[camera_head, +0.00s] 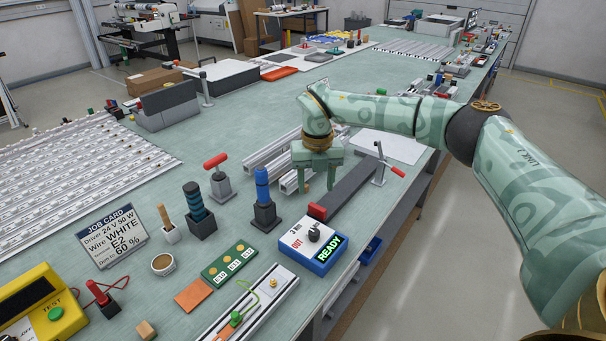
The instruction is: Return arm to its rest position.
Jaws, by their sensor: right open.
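My right arm (540,200) comes in from the right edge and reaches over the bench (235,135). Its right gripper (317,182) points down above the aluminium profiles, with its two fingers apart and nothing seen between them. I cannot tell whether the fingertips touch anything below. My left arm and gripper do not show.
Aluminium profiles (270,155) and a dark bar with a red end (350,190) lie close to the gripper. A red-handled clamp (380,165) stands to its right. A blue READY box (313,247) and upright tools (264,205) stand nearer. The bench is clearer behind.

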